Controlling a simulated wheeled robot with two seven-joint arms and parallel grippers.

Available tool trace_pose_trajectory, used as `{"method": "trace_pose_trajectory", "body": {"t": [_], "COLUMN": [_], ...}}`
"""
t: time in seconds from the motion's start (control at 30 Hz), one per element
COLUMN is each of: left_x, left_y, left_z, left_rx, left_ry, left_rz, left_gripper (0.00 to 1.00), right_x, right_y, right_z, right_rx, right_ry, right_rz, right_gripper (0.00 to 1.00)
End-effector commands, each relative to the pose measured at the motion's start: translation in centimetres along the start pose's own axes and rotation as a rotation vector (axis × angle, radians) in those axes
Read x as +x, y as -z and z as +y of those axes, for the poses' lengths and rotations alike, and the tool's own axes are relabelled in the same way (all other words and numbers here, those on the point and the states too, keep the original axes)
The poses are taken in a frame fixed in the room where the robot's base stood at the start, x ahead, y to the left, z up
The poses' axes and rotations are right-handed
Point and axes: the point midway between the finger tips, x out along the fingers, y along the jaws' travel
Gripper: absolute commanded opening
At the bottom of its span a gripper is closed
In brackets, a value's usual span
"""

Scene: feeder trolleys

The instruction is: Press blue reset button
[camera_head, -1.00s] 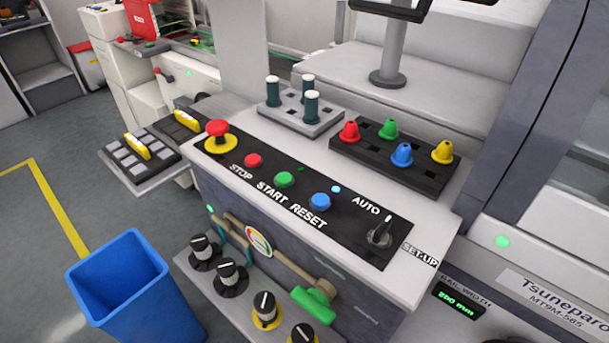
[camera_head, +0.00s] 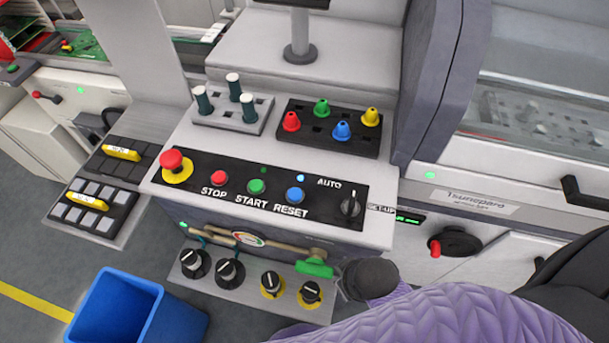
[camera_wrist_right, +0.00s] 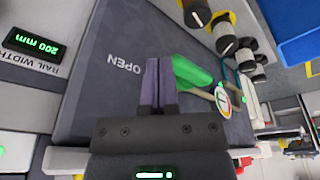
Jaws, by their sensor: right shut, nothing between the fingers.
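The blue reset button (camera_head: 294,194) sits on the black control strip (camera_head: 325,207), above the white RESET label, with a small lit light just above it. The green start button (camera_head: 256,186) and red stop button (camera_head: 219,178) are to its left. My right gripper (camera_head: 346,284) is in front of the panel, below and to the right of the reset button and apart from it. In the right wrist view, its fingers (camera_wrist_right: 158,84) are shut and empty, pointing at the grey cabinet front. The reset button does not show there. My left gripper is not in view.
A green valve handle (camera_head: 314,268) is close beside the right gripper, also in the wrist view (camera_wrist_right: 190,72). A red emergency stop (camera_head: 172,162) and a switch (camera_head: 351,206) flank the buttons. Black knobs (camera_head: 230,271) stand below. A blue bin (camera_head: 112,305) is at lower left.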

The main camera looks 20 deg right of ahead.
Motion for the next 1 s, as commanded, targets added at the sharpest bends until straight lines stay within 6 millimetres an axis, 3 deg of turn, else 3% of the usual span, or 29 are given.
{"method": "trace_pose_trajectory", "body": {"t": [0.03,0.2,0.37,0.47,0.53,0.67,0.8,1.0], "left_x": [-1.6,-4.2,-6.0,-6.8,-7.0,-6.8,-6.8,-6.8], "left_y": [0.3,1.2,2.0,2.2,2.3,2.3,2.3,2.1], "left_z": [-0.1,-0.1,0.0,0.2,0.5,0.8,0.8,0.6], "left_rx": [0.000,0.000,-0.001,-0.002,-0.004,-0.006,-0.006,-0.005], "left_ry": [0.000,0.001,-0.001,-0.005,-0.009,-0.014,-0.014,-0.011], "left_rz": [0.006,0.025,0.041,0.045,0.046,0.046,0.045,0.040], "left_gripper": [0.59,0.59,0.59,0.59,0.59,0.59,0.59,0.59], "right_x": [-2.8,-9.5,-14.7,-17.0,-17.5,-17.1,-17.0,-17.0], "right_y": [1.6,6.6,11.9,15.8,18.1,20.6,21.5,21.6], "right_z": [0.0,-0.6,-2.2,-3.5,-3.5,-1.2,0.4,0.7], "right_rx": [-0.015,-0.128,-0.366,-0.625,-0.838,-1.050,-1.112,-1.120], "right_ry": [0.002,0.029,0.068,0.087,0.081,0.039,0.012,0.008], "right_rz": [0.032,0.158,0.334,0.476,0.562,0.629,0.649,0.651], "right_gripper": [0.00,0.00,0.00,0.00,0.00,0.00,0.00,0.00]}}
